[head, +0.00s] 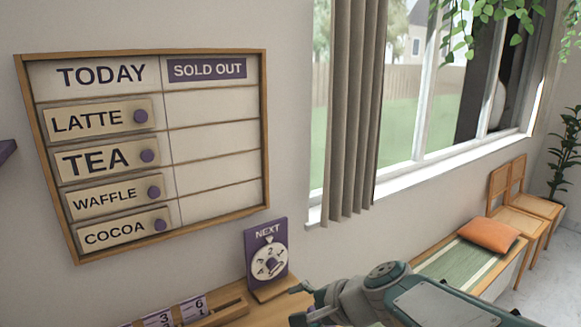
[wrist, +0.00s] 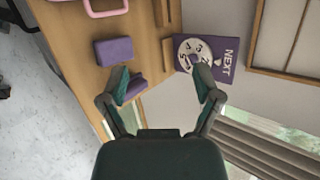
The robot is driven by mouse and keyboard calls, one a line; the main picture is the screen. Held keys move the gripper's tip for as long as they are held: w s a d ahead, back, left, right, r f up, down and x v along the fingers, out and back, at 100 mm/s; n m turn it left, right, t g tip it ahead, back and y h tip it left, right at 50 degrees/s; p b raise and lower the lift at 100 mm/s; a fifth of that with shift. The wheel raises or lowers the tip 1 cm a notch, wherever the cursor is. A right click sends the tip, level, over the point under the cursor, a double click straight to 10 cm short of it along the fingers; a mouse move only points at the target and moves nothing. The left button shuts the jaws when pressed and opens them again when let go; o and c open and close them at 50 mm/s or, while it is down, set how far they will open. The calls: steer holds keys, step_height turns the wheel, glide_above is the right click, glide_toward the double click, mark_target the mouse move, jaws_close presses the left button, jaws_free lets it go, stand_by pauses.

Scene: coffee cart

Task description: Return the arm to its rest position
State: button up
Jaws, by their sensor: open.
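My gripper (head: 303,303) is at the bottom of the head view, reaching in from the lower right, with its fingers near the wooden counter (head: 262,314). In the wrist view my gripper (wrist: 162,82) has its two fingers spread wide. Nothing shows between them but the counter edge, a purple thing and the wall. The purple NEXT sign (head: 267,233), with a round white number dial, stands on the counter to the left of and beyond my gripper. The sign also shows in the wrist view (wrist: 222,77), beyond the right fingertip.
A purple block (wrist: 114,50) and a pink handle (wrist: 101,13) are on the counter. Number tiles (head: 192,308) sit in a wooden holder. A menu board (head: 218,135) hangs on the wall. A bench (head: 458,262) with an orange cushion (head: 488,235) stands right, under the window.

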steer(key=s+d+n+h, duration=0.8)
steer(key=s+d+n, duration=0.2)
steer(key=s+d, duration=0.3)
steer(key=s, duration=0.3)
steer(key=shift+d+f+n, duration=0.2)
steer(key=shift+f+n, duration=0.1)
steer(key=shift+f, duration=0.1)
